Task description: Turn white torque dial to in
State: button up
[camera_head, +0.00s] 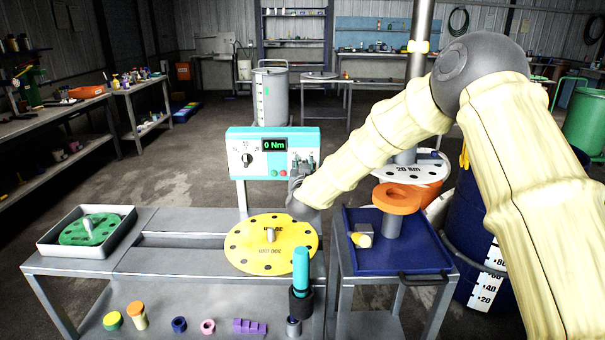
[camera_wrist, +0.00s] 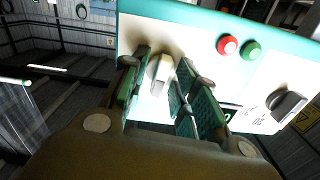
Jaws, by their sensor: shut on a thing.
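The teal-framed panel (camera_head: 236,141) has a white face. My gripper (camera_head: 304,165) is at the right part of this panel in the head view and hides what is behind it. In the wrist view my gripper (camera_wrist: 164,80) has its green-padded fingers on either side of a pale, whitish knob (camera_wrist: 161,67), shut on it. A second, dark-handled dial (camera_head: 248,159) with numbers around it is at the left of the panel. In the wrist view this dark dial (camera_wrist: 287,103) is at the far right, away from my fingers. The knob's marked setting cannot be read.
A display (camera_head: 274,144) reads 0 Nm. A red button (camera_wrist: 227,45) and a green button (camera_wrist: 250,50) lie between the two knobs. A yellow disc (camera_head: 250,256) and a cyan-handled tool (camera_head: 301,268) are on the bench below. An orange ring (camera_head: 398,198) stands at right.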

jog(key=shift+d+f+m+b, duration=0.1)
jog(key=shift+m+b, duration=2.05)
jog(key=shift+m, duration=1.15)
jog(key=o, duration=0.6)
jog(key=shift+o, duration=0.2)
jog(key=s, duration=1.2)
